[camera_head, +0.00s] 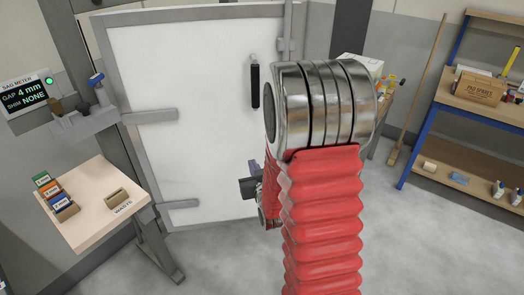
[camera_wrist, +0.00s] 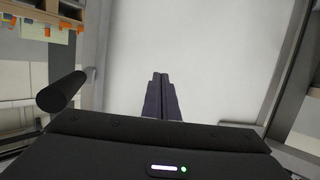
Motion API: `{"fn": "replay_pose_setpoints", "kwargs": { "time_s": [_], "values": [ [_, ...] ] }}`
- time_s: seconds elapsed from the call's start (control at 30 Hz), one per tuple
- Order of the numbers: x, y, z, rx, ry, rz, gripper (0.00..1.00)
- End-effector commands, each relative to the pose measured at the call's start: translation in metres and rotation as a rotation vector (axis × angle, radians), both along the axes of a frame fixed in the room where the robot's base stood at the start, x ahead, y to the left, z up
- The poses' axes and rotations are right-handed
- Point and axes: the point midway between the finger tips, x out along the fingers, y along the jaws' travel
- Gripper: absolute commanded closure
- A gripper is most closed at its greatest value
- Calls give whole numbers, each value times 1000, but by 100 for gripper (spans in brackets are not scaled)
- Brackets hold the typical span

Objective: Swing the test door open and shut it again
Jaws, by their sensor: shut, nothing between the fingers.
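The test door (camera_head: 190,85) is a large white panel with a grey metal frame, hung on hinge arms at its left. A black upright handle (camera_head: 255,86) sits on its upper right. I cannot tell whether the door stands fully shut. My gripper (camera_head: 246,188) is low in front of the door, below the handle and partly hidden by my red arm. In the wrist view, my gripper (camera_wrist: 160,95) has its dark fingers together and empty, with the white door panel (camera_wrist: 200,50) behind them. A dark round bar (camera_wrist: 62,90) at left there may be the handle.
A sag meter (camera_head: 28,95) reads gap 4 mm, shim none. Below it, a small table (camera_head: 90,222) carries coloured shims (camera_head: 57,195) and a waste holder (camera_head: 118,198). A blue-framed shelf (camera_head: 425,130) and a broom (camera_head: 418,90) stand at right. Floor at lower right is clear.

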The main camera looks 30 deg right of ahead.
Motion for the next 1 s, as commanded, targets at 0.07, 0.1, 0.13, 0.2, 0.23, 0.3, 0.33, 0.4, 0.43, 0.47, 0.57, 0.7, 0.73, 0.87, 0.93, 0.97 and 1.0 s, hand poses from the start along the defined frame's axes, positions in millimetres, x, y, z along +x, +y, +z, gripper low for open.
{"fn": "replay_pose_setpoints", "kwargs": {
  "time_s": [0.07,0.1,0.13,0.2,0.23,0.3,0.33,0.4,0.43,0.47,0.57,0.7,0.73,0.87,0.93,0.97,1.0],
  "values": [
    [-4,-11,-13,-6,-32,-17,100],
    [-6,-15,-17,-10,-53,-24,100],
    [-8,-18,-20,-13,-68,-28,100],
    [-13,-26,-26,-23,-106,-41,100],
    [-16,-28,-30,-26,-121,-46,100],
    [-22,-35,-35,-35,-155,-57,100],
    [-24,-37,-37,-37,-168,-62,100],
    [-30,-40,-40,-44,-196,-70,100],
    [-32,-42,-42,-46,-205,-73,100],
    [-33,-43,-43,-49,-213,-76,100],
    [-37,-45,-44,-53,-230,-81,100],
    [-37,-45,-43,-55,-238,-82,100],
    [-37,-45,-43,-55,-237,-82,100],
    [-37,-45,-43,-56,-236,-82,100],
    [-37,-45,-43,-56,-236,-82,100],
    [-36,-45,-43,-56,-236,-82,100],
    [-36,-46,-43,-56,-235,-82,100]
  ]
}}
